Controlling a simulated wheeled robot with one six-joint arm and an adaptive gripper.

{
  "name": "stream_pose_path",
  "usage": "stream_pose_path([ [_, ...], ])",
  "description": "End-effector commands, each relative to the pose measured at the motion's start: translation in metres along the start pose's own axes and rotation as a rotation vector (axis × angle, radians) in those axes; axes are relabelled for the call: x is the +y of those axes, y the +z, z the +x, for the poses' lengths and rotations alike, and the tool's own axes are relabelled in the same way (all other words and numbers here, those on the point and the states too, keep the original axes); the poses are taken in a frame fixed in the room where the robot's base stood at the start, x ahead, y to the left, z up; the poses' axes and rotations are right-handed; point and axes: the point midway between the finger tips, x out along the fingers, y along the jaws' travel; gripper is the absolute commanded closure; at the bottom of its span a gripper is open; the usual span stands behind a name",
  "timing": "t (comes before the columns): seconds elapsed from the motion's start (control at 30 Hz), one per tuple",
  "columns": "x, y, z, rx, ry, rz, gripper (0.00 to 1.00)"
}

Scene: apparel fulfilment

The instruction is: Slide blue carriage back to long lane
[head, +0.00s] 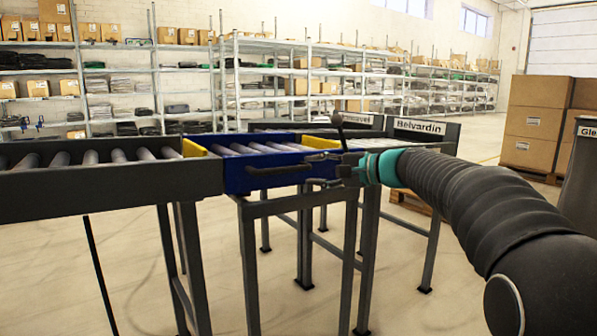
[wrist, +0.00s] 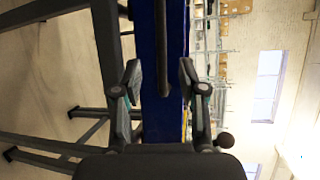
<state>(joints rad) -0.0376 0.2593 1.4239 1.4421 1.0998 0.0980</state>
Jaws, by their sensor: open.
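The blue carriage (head: 236,178) carries several grey rollers and has yellow stops (head: 320,142) at its ends. It stands at the right end of a long grey roller lane (head: 110,183), close against it as far as I can see. A dark handle bar (head: 275,171) runs along the carriage's near side. My gripper (head: 338,168) is at the right part of the carriage, with fingers apart. In the wrist view the blue side (wrist: 149,40) fills the middle, and the bar (wrist: 162,45) ends between my open fingertips (wrist: 160,82). I cannot see any contact.
A black knob on a rod (head: 337,120) rises just behind my gripper. Dark lanes with white name signs (head: 420,127) stand beyond. Metal legs (head: 365,255) stand below. Stacked cartons (head: 540,120) are at right, and shelves (head: 300,85) line the back. Open floor lies in front.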

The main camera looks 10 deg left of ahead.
Motion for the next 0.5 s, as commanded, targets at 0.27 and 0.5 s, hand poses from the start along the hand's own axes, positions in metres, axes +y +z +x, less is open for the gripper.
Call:
stream_pose_path([
  [0.27,0.000,0.000,-0.027,0.000,0.000,0.000,0.59],
  [0.5,0.001,0.000,-0.028,-0.001,0.001,0.000,0.59],
])
